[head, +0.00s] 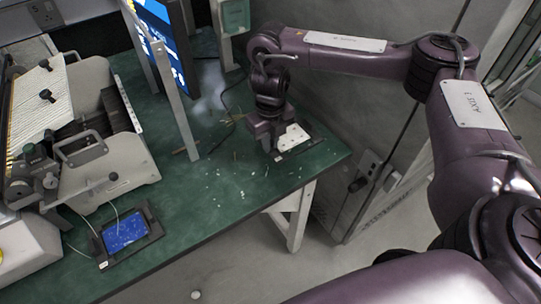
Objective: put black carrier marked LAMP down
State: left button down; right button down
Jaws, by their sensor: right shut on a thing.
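The black carrier (301,149) is at the right end of the green table, with a pale plate on its top; no LAMP marking can be read at this size. My right gripper (270,143) reaches down to its left side and is shut on it. The fingers hide part of the carrier. It is low over the tabletop, and I cannot tell whether its underside touches. My left gripper is not in view.
The green table (225,205) has small scattered bits in its middle. A grey machine (95,165) stands at left, with a blue-screened black device (125,232) in front. An upright post (175,100) and a lit display (160,40) stand behind. The table's right edge is close to the carrier.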

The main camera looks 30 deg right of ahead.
jog(key=shift+f+b, duration=0.7)
jog(key=shift+f, duration=1.5)
jog(key=shift+f, duration=0.1)
jog(key=c, duration=1.5)
grip_release()
jog(key=shift+o, duration=0.2)
notch_tip(320, 180, up, 12)
jog(key=p, duration=0.4)
jog(key=shift+s+a, duration=0.1)
